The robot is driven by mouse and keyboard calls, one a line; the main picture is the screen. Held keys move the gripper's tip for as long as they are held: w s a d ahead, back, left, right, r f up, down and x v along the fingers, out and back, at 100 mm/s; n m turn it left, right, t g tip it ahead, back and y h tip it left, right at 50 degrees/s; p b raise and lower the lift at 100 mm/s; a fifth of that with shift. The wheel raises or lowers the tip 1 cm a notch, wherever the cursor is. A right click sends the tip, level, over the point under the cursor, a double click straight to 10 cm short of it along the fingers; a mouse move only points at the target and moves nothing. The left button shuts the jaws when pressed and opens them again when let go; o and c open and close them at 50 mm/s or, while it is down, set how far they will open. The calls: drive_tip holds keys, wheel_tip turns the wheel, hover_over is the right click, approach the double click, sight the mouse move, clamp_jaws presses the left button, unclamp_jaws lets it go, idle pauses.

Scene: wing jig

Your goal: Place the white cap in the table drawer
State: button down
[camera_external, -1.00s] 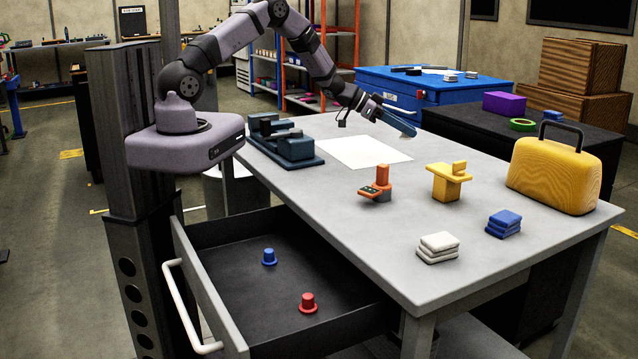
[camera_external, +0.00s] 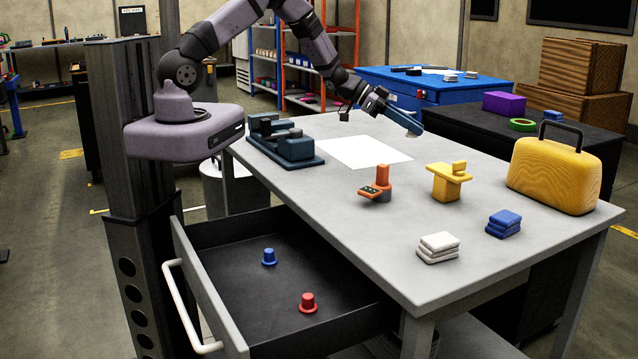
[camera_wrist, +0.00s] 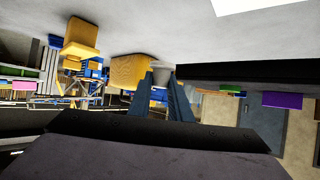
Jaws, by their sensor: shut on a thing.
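My gripper (camera_external: 418,130) is above the far side of the table, past the white sheet, its blue-grey fingers pointing right and slightly down. In the wrist view the fingers (camera_wrist: 172,88) are shut on a small pale piece, the white cap (camera_wrist: 161,70), at their tips. I cannot make out the cap in the external view. The table drawer (camera_external: 330,325) is pulled open at the front left of the table. A blue cap (camera_external: 269,257) and a red cap (camera_external: 308,303) stand apart inside it.
On the table (camera_external: 330,210) are a dark vise-like fixture (camera_external: 285,145), a white sheet (camera_external: 362,152), an orange device (camera_external: 379,184), a yellow block part (camera_external: 447,182), white pads (camera_external: 438,246), blue pads (camera_external: 504,223) and a yellow case (camera_external: 556,175). The drawer floor has free room.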

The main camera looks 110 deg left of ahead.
drive_tip(key=s+d+r+m+g+h+p, duration=0.15)
drive_tip(key=d+p, duration=0.25)
drive_tip(key=d, duration=0.8)
drive_tip(key=s+d+r+m+h+p, duration=0.2)
drive_tip(key=d+m+h+p, duration=0.1)
drive_tip(key=d, duration=0.8)
drive_tip(key=s+d+r+m+g+h+p, duration=0.1)
drive_tip(key=d+r+m+h+p, duration=0.2)
drive_tip(key=d, duration=0.9)
drive_tip(key=d+f+n+t+y, duration=0.2)
drive_tip(key=d+f+n+y, duration=0.1)
drive_tip(key=d+f, duration=0.65)
drive_tip(key=n+y+b, duration=0.4)
hover_over(299, 280)
wheel_tip(299, 280, down, 12)
drive_tip(key=shift+f+t+b, duration=0.25)
drive_tip(key=shift+f+b, duration=1.45)
drive_tip(key=shift+f, duration=0.15)
wheel_tip(299, 280, down, 4)
drive_tip(key=b, duration=0.3)
drive_tip(key=shift+b, duration=0.3)
